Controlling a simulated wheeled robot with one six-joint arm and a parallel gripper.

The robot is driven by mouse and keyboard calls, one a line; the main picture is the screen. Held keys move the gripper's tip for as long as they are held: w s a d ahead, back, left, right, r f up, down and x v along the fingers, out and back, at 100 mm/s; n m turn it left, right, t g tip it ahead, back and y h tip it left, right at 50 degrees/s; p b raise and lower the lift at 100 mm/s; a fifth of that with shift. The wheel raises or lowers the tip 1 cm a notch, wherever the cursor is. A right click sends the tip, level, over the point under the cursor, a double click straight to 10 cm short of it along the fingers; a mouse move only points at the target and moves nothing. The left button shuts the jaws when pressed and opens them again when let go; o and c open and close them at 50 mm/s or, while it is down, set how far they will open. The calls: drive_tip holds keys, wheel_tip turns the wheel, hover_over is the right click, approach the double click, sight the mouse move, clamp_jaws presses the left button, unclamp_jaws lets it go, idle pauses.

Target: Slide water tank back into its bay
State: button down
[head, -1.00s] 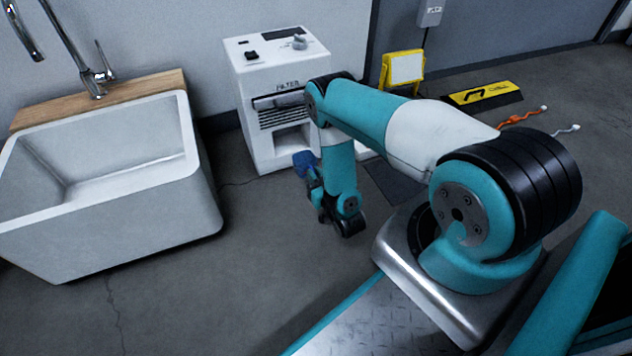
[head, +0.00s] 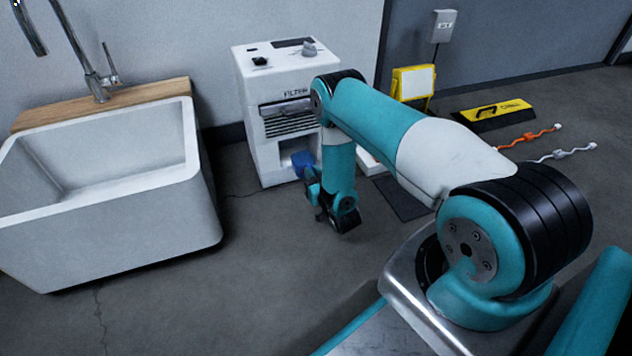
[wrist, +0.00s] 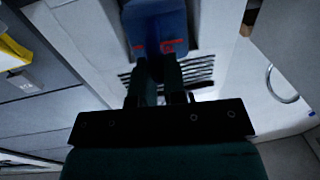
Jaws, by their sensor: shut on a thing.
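The water tank is a blue block (head: 302,162) in front of or partly in the lower opening of the white filter machine (head: 257,146); how far in, I cannot tell. My gripper (head: 309,178) is shut on it, with my forearm hiding part of the opening's right side. In the wrist view the tank (wrist: 156,22) sits at the top centre, with red marks near its lower edge. My gripper's fingers (wrist: 155,75) reach up to it there. The machine's dark slatted grille (wrist: 198,72) shows beside and behind the fingers.
A white sink (head: 110,235) stands left of the machine. A dark mat (head: 402,200) lies beside my arm. The floor between sink and arm is clear.

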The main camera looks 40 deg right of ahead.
sight(302, 154)
drive_tip(key=shift+w+d+f+b, duration=0.1)
drive_tip(key=shift+w+d+b, duration=0.25)
drive_tip(key=shift+w, duration=0.6)
drive_tip(key=shift+w+d+b, duration=0.2)
drive_tip(key=shift+w+b, duration=0.3)
drive_tip(key=shift+w, duration=0.4)
drive_tip(key=shift+w+d+f+b, duration=0.1)
drive_tip(key=shift+w+d+b, duration=0.25)
drive_tip(key=shift+w, duration=0.6)
drive_tip(key=shift+w+f+b, duration=0.1)
drive_tip(key=shift+w+b, duration=0.55)
drive_tip(key=shift+b, duration=0.05)
drive_tip(key=shift+w+d+b, duration=0.3)
drive_tip(key=shift+w+b, duration=0.2)
drive_tip(key=shift+w, duration=0.25)
drive_tip(key=shift+r, duration=0.2)
drive_tip(key=shift+f, duration=0.35)
drive_tip(key=c, duration=1.1)
unclamp_jaws()
drive_tip(key=shift+s, duration=0.1)
